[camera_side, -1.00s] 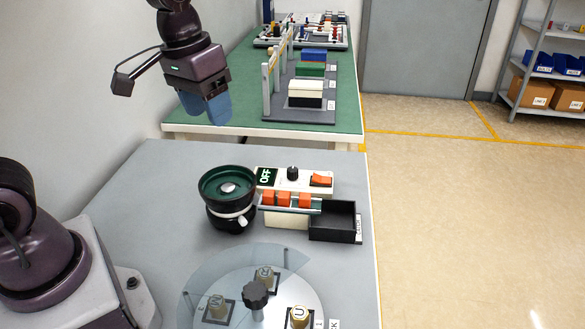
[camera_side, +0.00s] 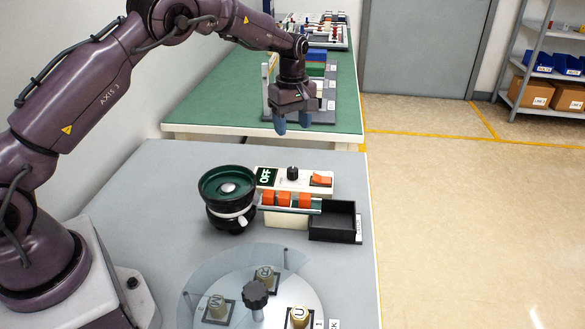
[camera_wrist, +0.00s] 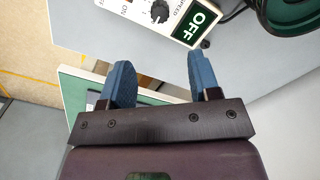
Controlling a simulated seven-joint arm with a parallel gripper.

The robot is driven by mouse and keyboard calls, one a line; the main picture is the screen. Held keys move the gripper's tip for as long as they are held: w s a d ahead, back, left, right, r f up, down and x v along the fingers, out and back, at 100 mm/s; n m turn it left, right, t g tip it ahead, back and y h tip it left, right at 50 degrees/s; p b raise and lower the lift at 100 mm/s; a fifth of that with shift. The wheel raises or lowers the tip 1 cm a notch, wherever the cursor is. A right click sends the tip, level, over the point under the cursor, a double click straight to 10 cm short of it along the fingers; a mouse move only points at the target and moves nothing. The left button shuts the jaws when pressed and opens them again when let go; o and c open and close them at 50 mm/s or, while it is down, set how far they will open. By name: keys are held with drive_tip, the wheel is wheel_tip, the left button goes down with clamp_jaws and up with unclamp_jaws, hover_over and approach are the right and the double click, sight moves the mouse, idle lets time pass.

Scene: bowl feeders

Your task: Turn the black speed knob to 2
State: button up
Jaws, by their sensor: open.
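The black speed knob (camera_side: 292,172) stands on top of the white control box (camera_side: 262,193) on the grey table. It also shows at the top of the wrist view (camera_wrist: 159,11), on the panel beside the word SPEED. Its exact setting is too small to read. A display (camera_side: 265,177) on the box reads OFF, and an orange switch (camera_side: 321,179) sits right of the knob. My gripper (camera_side: 293,120) is open and empty, with blue fingers pointing down. It hangs above and behind the box, apart from the knob. The open fingers also show in the wrist view (camera_wrist: 160,72).
The green-topped bowl feeder (camera_side: 228,199) stands just left of the box. Orange blocks (camera_side: 284,199) sit on a track in front of it, beside a black tray (camera_side: 333,232). A round plate with labelled pegs (camera_side: 223,313) is nearer. A green table (camera_side: 225,108) lies behind.

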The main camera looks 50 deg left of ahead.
sight(293, 169)
wheel_tip(293, 169, down, 13)
drive_tip(key=shift+r, duration=0.1)
idle(0.4)
drive_tip(key=c, duration=0.9)
